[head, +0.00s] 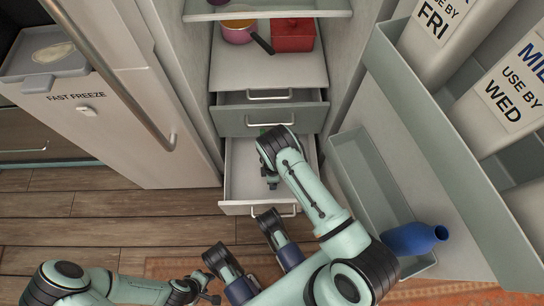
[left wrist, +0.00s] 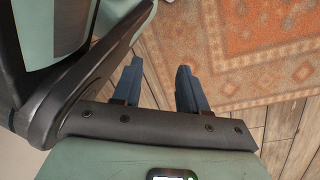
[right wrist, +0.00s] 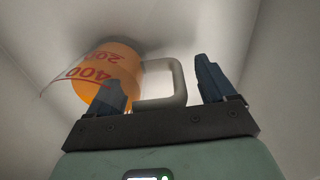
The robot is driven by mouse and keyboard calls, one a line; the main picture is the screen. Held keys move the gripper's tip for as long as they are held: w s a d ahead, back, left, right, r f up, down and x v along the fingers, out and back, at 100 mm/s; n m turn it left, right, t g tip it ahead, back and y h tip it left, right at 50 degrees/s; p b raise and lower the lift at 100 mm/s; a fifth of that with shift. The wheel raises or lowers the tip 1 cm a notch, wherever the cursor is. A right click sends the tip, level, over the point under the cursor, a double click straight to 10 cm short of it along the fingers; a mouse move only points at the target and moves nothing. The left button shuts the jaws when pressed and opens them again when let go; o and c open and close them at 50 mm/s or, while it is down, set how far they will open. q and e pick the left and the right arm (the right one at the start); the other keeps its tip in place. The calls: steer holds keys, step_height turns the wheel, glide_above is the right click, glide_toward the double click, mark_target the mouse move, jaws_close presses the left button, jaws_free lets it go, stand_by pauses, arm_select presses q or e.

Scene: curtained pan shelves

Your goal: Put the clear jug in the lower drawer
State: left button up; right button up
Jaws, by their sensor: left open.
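The clear jug (right wrist: 105,75), with red measuring marks, an orange lower part and a pale handle (right wrist: 178,82), shows in the right wrist view among pale walls. My right gripper (right wrist: 165,75) is open, its fingers apart on either side of the handle. In the head view my right arm reaches down into the pulled-out lower drawer (head: 240,190); the arm hides the jug and that gripper's fingertips there. My left gripper (head: 242,236) is open and empty in front of the drawer; in the left wrist view (left wrist: 155,75) its fingers hang over the floor and rug.
The upper drawer (head: 235,120) is partly out above. A purple pan (head: 238,32) and a red pot (head: 292,38) stand on the shelf over it. A blue bottle (head: 412,238) lies in a door bin (head: 370,165) at right. The freezer door (head: 120,130) stands at left.

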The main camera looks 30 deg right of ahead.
steer(key=shift+r, duration=0.3)
steer(key=r+p, duration=0.2)
steer(key=r, duration=0.4)
steer(key=r+p, duration=0.2)
steer(key=r, duration=0.4)
steer(key=shift+s+r, duration=0.2)
steer(key=shift+r, duration=0.2)
arm_select(q)
steer(key=w+d+r+t, duration=0.1)
steer(key=w+r+t, duration=0.2)
steer(key=w+r, duration=0.3)
steer(key=shift+w+r+m, duration=0.3)
steer(key=shift+w+r, duration=0.05)
steer(key=shift+w, duration=0.55)
arm_select(e)
jaws_close()
arm_select(q)
steer(key=shift+p, duration=0.3)
